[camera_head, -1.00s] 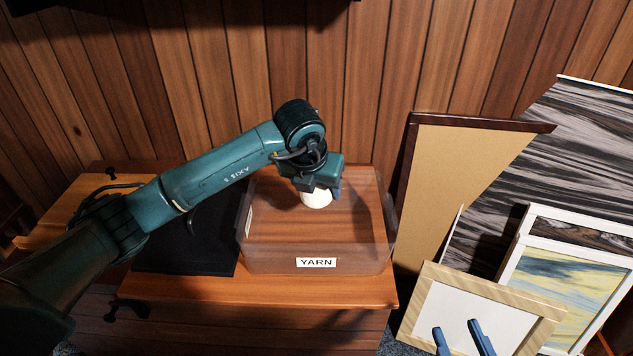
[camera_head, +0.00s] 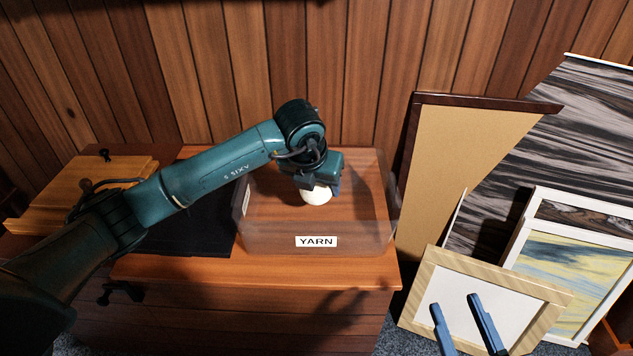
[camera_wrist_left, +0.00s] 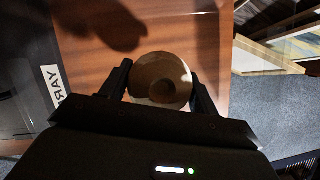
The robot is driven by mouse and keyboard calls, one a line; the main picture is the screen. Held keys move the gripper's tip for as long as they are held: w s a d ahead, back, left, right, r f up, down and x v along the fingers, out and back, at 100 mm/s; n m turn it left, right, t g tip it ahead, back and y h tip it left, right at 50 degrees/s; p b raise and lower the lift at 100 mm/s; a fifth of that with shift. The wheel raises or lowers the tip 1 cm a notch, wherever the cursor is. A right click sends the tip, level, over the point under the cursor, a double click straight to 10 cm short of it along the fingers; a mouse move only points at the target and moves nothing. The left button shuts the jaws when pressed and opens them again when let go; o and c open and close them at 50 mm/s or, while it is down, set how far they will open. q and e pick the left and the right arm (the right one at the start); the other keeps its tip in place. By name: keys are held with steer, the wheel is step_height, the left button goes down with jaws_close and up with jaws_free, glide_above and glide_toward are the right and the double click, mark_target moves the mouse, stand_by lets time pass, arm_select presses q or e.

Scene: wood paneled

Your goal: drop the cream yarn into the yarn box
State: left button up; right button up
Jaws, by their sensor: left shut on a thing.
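The cream yarn (camera_head: 317,196) is a pale round ball under my left gripper (camera_head: 320,188). My left gripper is shut on it, and in the left wrist view the yarn (camera_wrist_left: 160,80) sits between the two dark fingers (camera_wrist_left: 160,88). The yarn box (camera_head: 270,244) is a clear see-through bin with a white YARN label, standing on the wooden cabinet top. The yarn shows within the box's outline in the head view; its exact height above the floor of the box is hard to tell. My right gripper (camera_head: 459,316) shows two blue fingers, spread apart and empty, at the lower right.
A black mat or tray (camera_head: 190,232) lies left of the box, partly behind my left arm. A wooden board (camera_head: 70,195) is farther left. A framed cork board (camera_head: 465,150) and several picture frames (camera_head: 560,270) lean at the right.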

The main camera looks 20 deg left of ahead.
arm_select(q)
steer(key=o, duration=1.1)
steer(key=shift+c, duration=0.2)
steer(key=shift+r, duration=0.1)
steer(key=shift+s+r, duration=0.15)
steer(key=shift+r, duration=0.2)
steer(key=p+v, duration=0.2)
steer(key=v, duration=0.3)
steer(key=p+v, duration=0.1)
steer(key=v, duration=0.6)
steer(key=shift+p, duration=0.3)
arm_select(e)
steer(key=shift+w+d+m+g+h, duration=0.1)
steer(key=shift+d+m+g+h, duration=0.3)
steer(key=shift+d+g+h, duration=0.3)
arm_select(q)
steer(key=shift+s, duration=0.15)
arm_select(e)
steer(key=shift+a, duration=0.1)
